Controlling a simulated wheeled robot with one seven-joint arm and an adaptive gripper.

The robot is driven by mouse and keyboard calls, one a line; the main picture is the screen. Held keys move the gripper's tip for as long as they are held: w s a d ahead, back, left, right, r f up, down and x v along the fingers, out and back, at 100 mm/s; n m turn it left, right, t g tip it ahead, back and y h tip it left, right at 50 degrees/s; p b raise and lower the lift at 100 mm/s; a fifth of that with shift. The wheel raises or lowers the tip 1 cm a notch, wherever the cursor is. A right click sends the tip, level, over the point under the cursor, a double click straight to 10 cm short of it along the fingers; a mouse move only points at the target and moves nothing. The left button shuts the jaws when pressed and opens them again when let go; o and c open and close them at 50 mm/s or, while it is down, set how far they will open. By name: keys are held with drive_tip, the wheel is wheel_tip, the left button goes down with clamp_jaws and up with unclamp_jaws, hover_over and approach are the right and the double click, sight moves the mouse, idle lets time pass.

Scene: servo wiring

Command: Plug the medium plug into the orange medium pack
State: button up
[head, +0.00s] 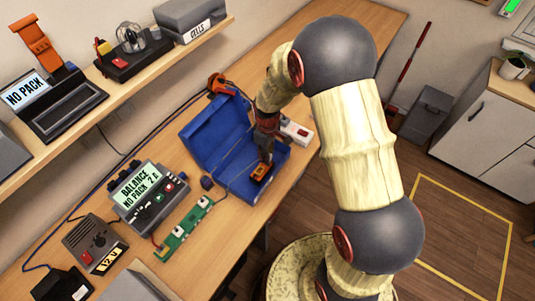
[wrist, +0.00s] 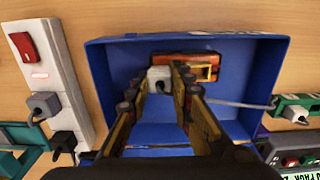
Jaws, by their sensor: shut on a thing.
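The orange pack (head: 262,173) lies inside the blue open case on the bench. In the wrist view the pack (wrist: 170,57) lies just past my fingertips, with a yellow-rimmed opening at its right end. My gripper (wrist: 160,78) is shut on a pale grey plug (wrist: 159,74), held at the left part of the pack's near side. A grey cable shows to the right of my fingers and runs to a green board (wrist: 292,104). Whether the plug is seated or only close to the pack I cannot tell. In the head view my gripper (head: 266,148) points down into the case and hides the plug.
The blue case (head: 205,127) has raised walls around the pack. A white power strip (head: 295,132) stands beside it, with plugs in it in the wrist view (wrist: 50,78). The balance charger (head: 150,195) and green board (head: 182,232) lie left of the case. A shelf hangs above.

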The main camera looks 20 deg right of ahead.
drive_tip(key=shift+f, duration=0.15)
drive_tip(key=o, duration=0.9)
drive_tip(key=shift+o, duration=0.5)
wheel_tip(320, 180, up, 12)
